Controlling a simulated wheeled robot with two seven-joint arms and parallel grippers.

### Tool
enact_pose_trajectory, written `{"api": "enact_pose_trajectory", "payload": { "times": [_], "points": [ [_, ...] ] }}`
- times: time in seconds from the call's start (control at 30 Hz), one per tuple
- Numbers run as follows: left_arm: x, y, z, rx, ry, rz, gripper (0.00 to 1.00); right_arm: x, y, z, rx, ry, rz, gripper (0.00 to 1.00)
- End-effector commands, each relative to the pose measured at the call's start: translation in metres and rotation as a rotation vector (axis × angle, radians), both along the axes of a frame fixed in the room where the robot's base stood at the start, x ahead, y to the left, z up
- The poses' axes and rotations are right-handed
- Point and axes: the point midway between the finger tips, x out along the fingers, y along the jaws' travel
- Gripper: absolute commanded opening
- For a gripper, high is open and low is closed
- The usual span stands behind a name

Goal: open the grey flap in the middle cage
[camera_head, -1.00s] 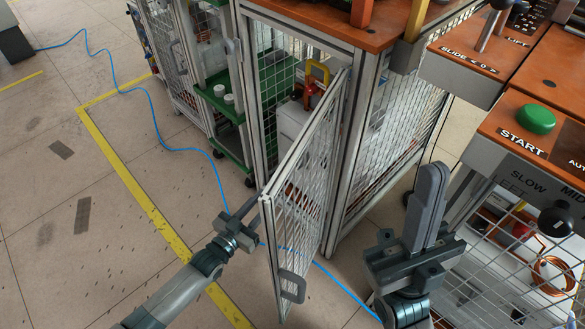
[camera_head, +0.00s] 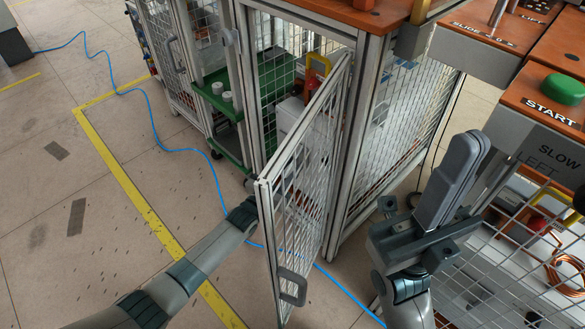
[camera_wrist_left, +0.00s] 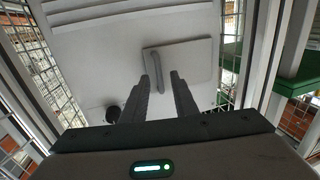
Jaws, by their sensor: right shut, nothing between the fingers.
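In the left wrist view, the grey flap (camera_wrist_left: 192,60) is a flat rectangular panel on the front of a pale box (camera_wrist_left: 105,60). It lies flat against the box and looks shut, with a narrow upright bar, apparently its handle, near its left side. My left gripper (camera_wrist_left: 165,85) is open, its two fingers pointing at the flap's lower left part; I cannot tell whether they touch. In the head view the box (camera_head: 290,115) shows inside the middle cage, and my left gripper is hidden behind the cage's mesh door. My right gripper (camera_head: 465,155) is shut and empty, outside the cage.
The mesh door (camera_head: 300,190) stands swung open, with my left forearm passing behind its free edge. A green shelf cart (camera_head: 220,100) stands left of the opening. The control panel with the green START button (camera_head: 564,89) is at right. A blue cable (camera_head: 150,110) crosses the floor.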

Motion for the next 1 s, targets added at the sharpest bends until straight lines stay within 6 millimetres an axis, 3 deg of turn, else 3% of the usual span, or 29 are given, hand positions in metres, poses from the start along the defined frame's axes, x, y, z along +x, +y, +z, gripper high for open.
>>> {"api": "enact_pose_trajectory", "payload": {
  "times": [0.37, 0.5, 1.0],
  "points": [
    [0.0038, -0.0026, 0.0004, 0.0, 0.0, 0.0, 0.26, 0.0, 0.0011, 0.0025, 0.002, -0.011, 0.005, 0.0],
    [0.0037, -0.0026, 0.0003, 0.0, 0.0, 0.0, 0.0, 0.0008, 0.0013, 0.0015, 0.002, -0.008, 0.004, 0.0],
    [0.0035, -0.0025, 0.0002, 0.0, 0.0, 0.0, 0.0, 0.0018, 0.0006, -0.0028, 0.001, 0.009, 0.0, 0.0]
  ]
}}
